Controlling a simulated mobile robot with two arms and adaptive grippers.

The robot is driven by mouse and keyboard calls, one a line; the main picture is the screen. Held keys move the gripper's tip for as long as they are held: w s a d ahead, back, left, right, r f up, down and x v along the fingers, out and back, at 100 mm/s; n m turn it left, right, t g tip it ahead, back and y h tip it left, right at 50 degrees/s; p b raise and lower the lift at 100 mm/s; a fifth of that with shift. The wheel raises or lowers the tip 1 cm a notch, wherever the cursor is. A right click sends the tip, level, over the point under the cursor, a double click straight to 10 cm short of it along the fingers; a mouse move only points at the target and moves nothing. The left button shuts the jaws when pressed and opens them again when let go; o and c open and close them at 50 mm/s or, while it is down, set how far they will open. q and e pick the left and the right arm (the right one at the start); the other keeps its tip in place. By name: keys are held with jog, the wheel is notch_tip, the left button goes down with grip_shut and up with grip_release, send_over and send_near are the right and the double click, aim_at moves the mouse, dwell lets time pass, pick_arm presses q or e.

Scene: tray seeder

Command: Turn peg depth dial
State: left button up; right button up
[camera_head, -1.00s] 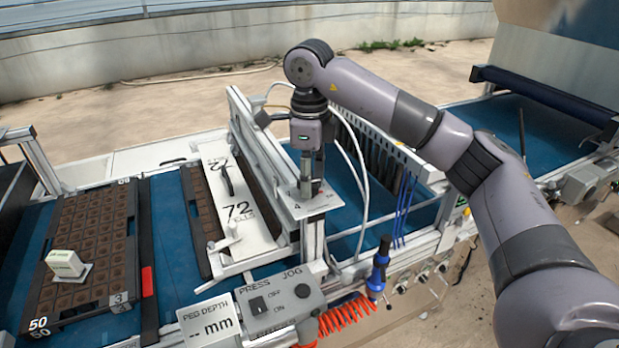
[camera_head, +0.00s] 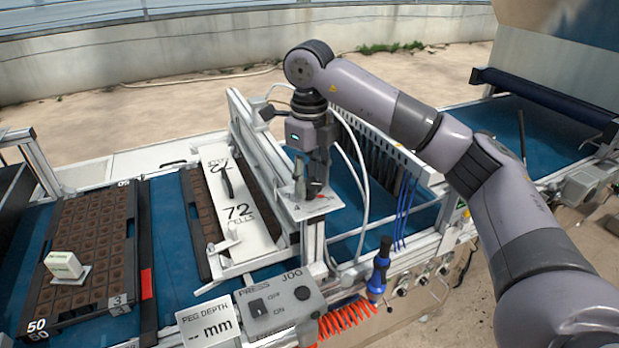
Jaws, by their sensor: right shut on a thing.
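The peg depth dial is mostly hidden under my right gripper (camera_head: 311,190), which points down over a small pale scale plate (camera_head: 312,204) marked with numbers, a "4" showing at its left. My right gripper is shut on the dial at this plate, on top of the machine's frame post. The peg depth display (camera_head: 208,322) at the front reads "-- mm". My left gripper is not in view.
A press and jog switch box (camera_head: 279,305) stands beside the display. A white "72 cells" plate (camera_head: 238,205) lies left of the post. A dark seed tray (camera_head: 85,240) bears a small white block (camera_head: 64,265). White hoses (camera_head: 362,170) curve close to my right gripper.

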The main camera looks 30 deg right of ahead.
aim_at(310, 183)
jog(key=shift+w+r, duration=0.1)
jog(key=o, duration=1.2)
notch_tip(310, 183, up, 12)
jog(key=shift+f, duration=0.1)
dwell(0.4)
